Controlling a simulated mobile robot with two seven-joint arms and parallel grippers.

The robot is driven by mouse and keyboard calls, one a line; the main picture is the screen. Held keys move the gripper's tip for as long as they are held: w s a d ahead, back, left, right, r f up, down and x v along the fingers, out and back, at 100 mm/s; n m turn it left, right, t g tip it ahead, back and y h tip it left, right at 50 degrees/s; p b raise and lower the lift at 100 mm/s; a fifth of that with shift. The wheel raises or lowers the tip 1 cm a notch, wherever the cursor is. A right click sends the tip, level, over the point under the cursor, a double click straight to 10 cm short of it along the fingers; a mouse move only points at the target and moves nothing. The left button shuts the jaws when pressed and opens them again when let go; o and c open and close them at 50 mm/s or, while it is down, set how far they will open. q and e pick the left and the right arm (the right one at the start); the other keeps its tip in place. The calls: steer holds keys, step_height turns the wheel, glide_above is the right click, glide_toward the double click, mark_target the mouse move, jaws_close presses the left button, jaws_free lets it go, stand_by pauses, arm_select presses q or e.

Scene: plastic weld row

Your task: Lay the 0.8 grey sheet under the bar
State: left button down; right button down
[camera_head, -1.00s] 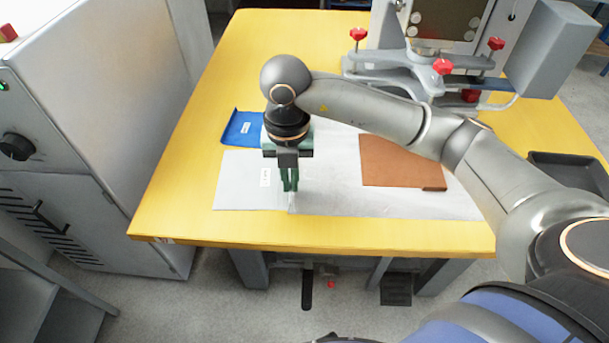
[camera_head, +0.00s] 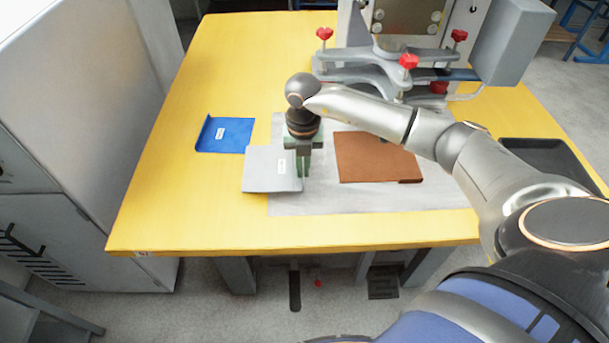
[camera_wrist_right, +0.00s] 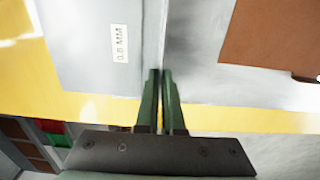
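The 0.8 grey sheet (camera_head: 265,180) is a light grey square with a white label, overlapping the left edge of the pale mat in the head view. The right wrist view shows the same sheet (camera_wrist_right: 85,60) with its label reading 0.8 MM. My right gripper (camera_head: 304,172) is shut on the sheet's right edge, its green fingers (camera_wrist_right: 160,75) close together there. I cannot tell how far the sheet is above the table. My left gripper is out of view.
A blue sheet (camera_head: 226,135) lies left on the yellow table (camera_head: 180,210). A brown sheet (camera_head: 375,160) lies on the pale mat (camera_head: 330,200), right of the gripper. A black tray (camera_head: 550,160) is at the right. The table's front left is clear.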

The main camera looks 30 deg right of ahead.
steer(key=shift+w+d+f, duration=0.1)
steer(key=shift+d+f, duration=0.05)
steer(key=shift+f, duration=0.8)
steer(key=shift+w+d+f, duration=0.1)
steer(key=shift+d+f, duration=0.05)
steer(key=shift+f, duration=0.8)
steer(key=shift+f, duration=0.1)
steer(key=shift+f, duration=0.1)
steer(key=c, duration=1)
jaws_free()
steer(key=shift+c, duration=0.2)
steer(key=shift+r, duration=0.65)
step_height(320, 180, up, 11)
steer(key=shift+s, duration=0.1)
